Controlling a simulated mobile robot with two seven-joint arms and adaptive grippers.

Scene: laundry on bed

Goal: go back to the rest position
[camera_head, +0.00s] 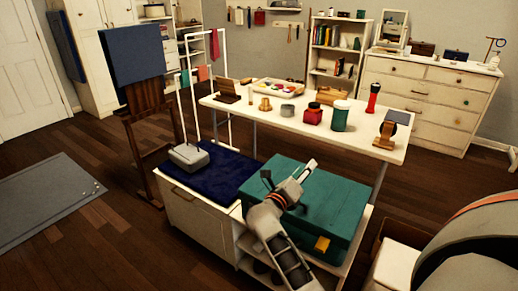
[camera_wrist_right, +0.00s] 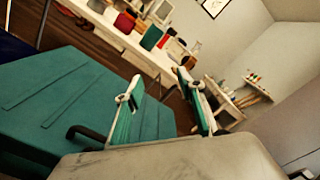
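My right gripper (camera_head: 290,176) shows in the head view above the front of the teal case (camera_head: 338,187). Its arm comes up from the bottom middle of the picture. In the right wrist view the two fingers of this gripper (camera_wrist_right: 157,82) stand apart with nothing between them. The top of the teal case (camera_wrist_right: 55,95) fills the left of that view, below and beside the fingers. I cannot tell how high the gripper is above the case. My left gripper is in neither view.
The case and a navy cloth (camera_head: 216,178) with a grey device (camera_head: 189,155) lie on a low white cabinet (camera_head: 197,216). Behind is a white table (camera_head: 310,124) with jars and a paint tray. An easel (camera_head: 146,90) stands left. Open floor (camera_head: 100,245) lies front left.

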